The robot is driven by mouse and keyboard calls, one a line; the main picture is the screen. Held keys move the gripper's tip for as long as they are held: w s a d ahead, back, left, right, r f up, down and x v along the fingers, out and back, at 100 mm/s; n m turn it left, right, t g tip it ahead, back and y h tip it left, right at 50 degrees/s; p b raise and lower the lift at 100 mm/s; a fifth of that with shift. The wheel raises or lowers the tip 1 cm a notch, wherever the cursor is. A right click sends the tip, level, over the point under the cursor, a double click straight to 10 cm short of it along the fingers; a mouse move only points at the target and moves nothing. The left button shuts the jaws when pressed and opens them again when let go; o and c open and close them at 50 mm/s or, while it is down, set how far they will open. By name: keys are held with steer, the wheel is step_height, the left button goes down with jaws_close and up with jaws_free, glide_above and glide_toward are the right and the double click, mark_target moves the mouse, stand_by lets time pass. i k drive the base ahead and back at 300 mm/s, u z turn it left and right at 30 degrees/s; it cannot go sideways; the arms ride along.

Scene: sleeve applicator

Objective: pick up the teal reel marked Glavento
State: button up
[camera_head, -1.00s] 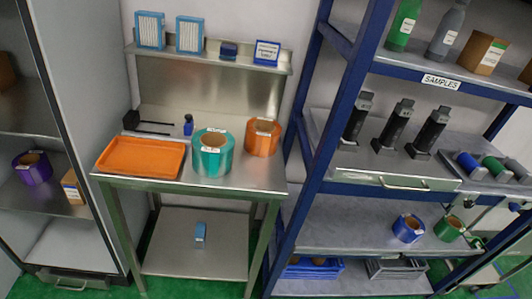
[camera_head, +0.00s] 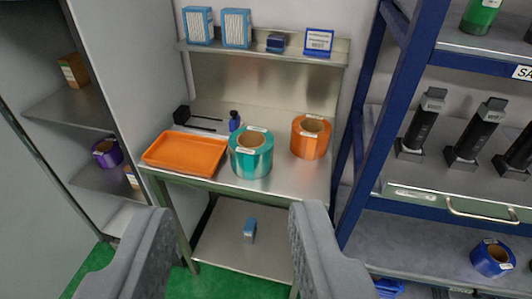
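The teal reel (camera_head: 251,156) stands upright on the metal workbench (camera_head: 296,180), near its front edge. It has a tan core and a white label on its rim, too small to read. An orange reel (camera_head: 311,138) stands to its right and slightly behind. My gripper (camera_head: 232,215) shows at the bottom of the view with its two grey fingers wide apart and nothing between them. It is well short of the bench and apart from the teal reel.
An orange tray (camera_head: 186,153) lies left of the teal reel, with a small dark blue bottle (camera_head: 234,121) behind. The bench's raised shelf (camera_head: 262,55) holds boxes. A blue-framed rack (camera_head: 372,150) stands at right and an open cabinet (camera_head: 80,110) at left.

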mark_target(252, 147)
steer(key=z, duration=0.1)
steer(key=i, duration=1)
steer(key=u, duration=0.1)
